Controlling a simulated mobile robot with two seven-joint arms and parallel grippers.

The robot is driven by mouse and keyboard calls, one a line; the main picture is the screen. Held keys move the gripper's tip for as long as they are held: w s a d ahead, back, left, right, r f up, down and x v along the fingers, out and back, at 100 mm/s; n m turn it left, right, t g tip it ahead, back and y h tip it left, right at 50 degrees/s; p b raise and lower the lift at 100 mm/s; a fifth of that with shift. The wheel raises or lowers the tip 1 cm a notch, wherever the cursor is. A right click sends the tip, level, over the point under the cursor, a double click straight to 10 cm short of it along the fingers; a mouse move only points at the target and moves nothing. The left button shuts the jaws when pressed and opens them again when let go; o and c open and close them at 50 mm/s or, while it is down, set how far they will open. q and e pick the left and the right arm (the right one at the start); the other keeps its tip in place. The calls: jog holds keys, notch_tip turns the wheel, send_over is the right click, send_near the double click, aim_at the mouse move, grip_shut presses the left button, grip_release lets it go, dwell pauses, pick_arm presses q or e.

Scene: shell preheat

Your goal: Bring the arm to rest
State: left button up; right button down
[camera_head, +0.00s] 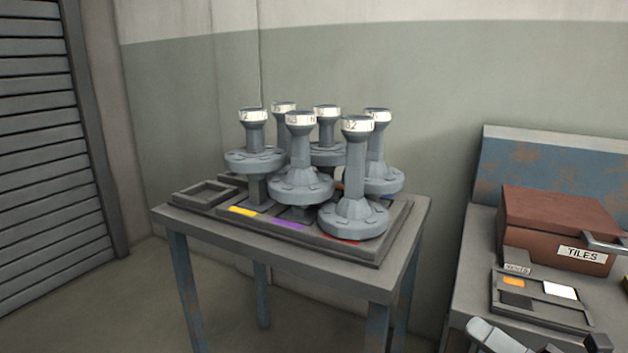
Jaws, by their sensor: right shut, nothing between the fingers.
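My right gripper (492,336) shows only in part at the bottom right edge, as a pale grey rounded piece in front of the side bench. It is shut and holds nothing. The rest of it is cut off by the frame. It is apart from the grey flanged pieces on the table. My left gripper is not in view.
Several grey flanged pieces with white marked tops, one at the front (355,190), stand upright on a tray (385,240) on a table (190,222). On the bench (476,262) are a brown TILES box (530,222) and a tile tray (540,318). A slatted shutter (40,150) is left.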

jog(key=s+a+f+m+g+h, duration=0.1)
jog(key=s+f+m+h, duration=0.3)
jog(key=f+m, duration=0.55)
jog(key=s+a+f+m+g+h, duration=0.2)
jog(key=s+f+m+h, duration=0.1)
jog(key=f+m, duration=0.65)
jog(key=s+a+f+m+g+h, duration=0.1)
jog(key=s+f+m+h, duration=0.3)
jog(key=f+m, duration=0.55)
notch_tip(320, 180, up, 16)
jog(key=s+m+p, duration=0.1)
jog(key=s+p, duration=0.1)
jog(key=p, duration=1.6)
jog(key=shift+d+f+g, duration=0.2)
jog(key=shift+d+g, duration=0.1)
jog(key=shift+d, duration=0.05)
